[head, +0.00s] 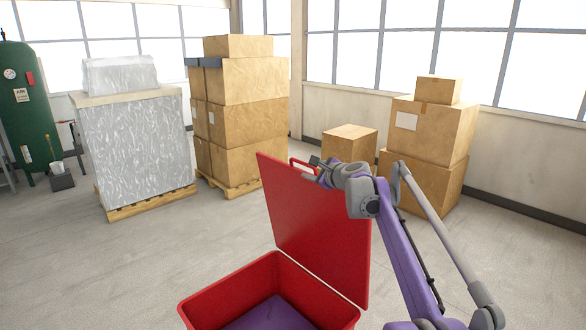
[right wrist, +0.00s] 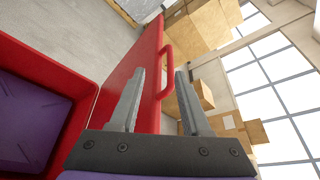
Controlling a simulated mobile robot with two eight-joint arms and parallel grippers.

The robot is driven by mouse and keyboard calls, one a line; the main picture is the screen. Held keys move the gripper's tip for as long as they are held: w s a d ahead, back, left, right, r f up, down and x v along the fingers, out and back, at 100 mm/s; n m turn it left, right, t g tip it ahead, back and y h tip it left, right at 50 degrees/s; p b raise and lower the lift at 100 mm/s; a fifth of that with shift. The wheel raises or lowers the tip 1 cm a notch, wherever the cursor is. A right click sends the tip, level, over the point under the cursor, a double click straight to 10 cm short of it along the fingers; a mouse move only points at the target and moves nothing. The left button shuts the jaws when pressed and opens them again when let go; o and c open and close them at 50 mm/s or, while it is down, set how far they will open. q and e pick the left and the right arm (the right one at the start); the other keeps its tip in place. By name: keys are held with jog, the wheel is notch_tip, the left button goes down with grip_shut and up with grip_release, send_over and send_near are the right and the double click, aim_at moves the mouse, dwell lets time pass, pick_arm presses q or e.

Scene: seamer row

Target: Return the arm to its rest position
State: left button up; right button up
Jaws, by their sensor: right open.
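My right arm (head: 400,245) reaches up from the lower right in the head view. Its gripper (head: 318,164) is beside the red handle (head: 303,165) at the top of a raised red lid (head: 315,225). The right wrist view shows the gripper (right wrist: 160,72) open, with the handle (right wrist: 167,60) appearing in the gap between the two grey fingers. I cannot tell whether the fingers touch it. The lid stands open, tilted up from a red bin (head: 232,284) with a purple floor. My left gripper is in neither view.
Stacked cartons on a pallet (head: 240,125) stand behind the lid. A wrapped pallet load (head: 135,145) and a green tank (head: 30,110) stand at left. More cartons (head: 430,130) stand by the right wall. Grey floor (head: 130,270) is clear at lower left.

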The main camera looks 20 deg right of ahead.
jog(key=s+a+f+n+g+y, duration=0.1)
jog(key=s+a+f+n+g, duration=0.15)
jog(key=s+a+n, duration=0.35)
jog(key=s+a+f+n+g, duration=0.1)
jog(key=s+a+f+n, duration=0.25)
jog(key=s+a, duration=0.35)
jog(key=s+a+f+n+g+y, duration=0.1)
jog(key=s+a+f+n+g, duration=0.1)
jog(key=s+a+f+n, duration=0.35)
jog(key=s+a+f+n+g+h, duration=0.1)
jog(key=s+a+f+n, duration=0.1)
jog(key=s+f+n, duration=0.3)
jog(key=s+a+f+n+g+h, duration=0.1)
jog(key=s+f+n, duration=0.5)
jog(key=s+f, duration=0.7)
jog(key=s+a+g, duration=0.1)
jog(key=s+a, duration=0.1)
jog(key=s, duration=0.6)
jog(key=shift+s+a+f+h, duration=0.2)
jog(key=shift+s+f+h, duration=0.05)
jog(key=shift+h, duration=0.05)
jog(key=shift+g, duration=0.25)
